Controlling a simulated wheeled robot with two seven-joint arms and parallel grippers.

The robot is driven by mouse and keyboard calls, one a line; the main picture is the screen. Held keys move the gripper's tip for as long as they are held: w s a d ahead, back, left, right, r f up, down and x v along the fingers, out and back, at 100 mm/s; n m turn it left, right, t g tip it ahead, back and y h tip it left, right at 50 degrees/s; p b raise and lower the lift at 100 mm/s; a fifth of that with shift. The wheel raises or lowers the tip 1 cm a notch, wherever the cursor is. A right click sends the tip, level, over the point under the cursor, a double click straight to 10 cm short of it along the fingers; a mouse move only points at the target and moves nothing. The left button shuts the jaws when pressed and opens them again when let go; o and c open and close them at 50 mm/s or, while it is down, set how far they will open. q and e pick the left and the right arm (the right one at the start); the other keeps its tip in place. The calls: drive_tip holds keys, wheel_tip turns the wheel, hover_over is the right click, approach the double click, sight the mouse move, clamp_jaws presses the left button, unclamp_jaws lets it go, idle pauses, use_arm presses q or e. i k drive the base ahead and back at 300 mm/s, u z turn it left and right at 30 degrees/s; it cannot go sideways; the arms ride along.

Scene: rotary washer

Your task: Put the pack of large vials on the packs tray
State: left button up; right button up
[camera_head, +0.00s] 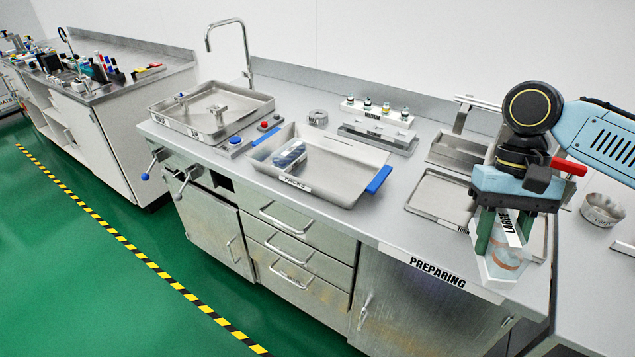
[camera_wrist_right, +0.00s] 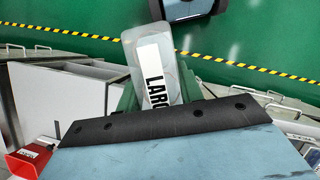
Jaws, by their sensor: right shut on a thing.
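The pack of large vials (camera_head: 503,262) is a clear pack with a white label reading LARGE. My right gripper (camera_head: 505,228) points down with its green fingers shut on the pack, near the right front edge of the bench. The pack (camera_wrist_right: 152,62) also shows in the right wrist view, between the fingers, its far end beyond them. The packs tray (camera_head: 345,183) is a shallow metal tray with blue handles and a PACKS label, left of the gripper. A bluish clear pack (camera_head: 289,154) lies in its left part; the tray's right part is bare. My left gripper is not in view.
A smaller empty metal tray (camera_head: 440,196) lies between the packs tray and my gripper. A rack with several small vials (camera_head: 378,110) stands behind the packs tray. A metal basin (camera_head: 212,105) and tall faucet are at left. A round metal bowl (camera_head: 602,209) is at right.

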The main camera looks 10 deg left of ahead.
sight(343, 179)
drive_tip(key=u, duration=1.35)
drive_tip(key=i, duration=1.05)
drive_tip(key=z, duration=0.65)
drive_tip(key=i, duration=0.45)
drive_tip(key=z, duration=0.4)
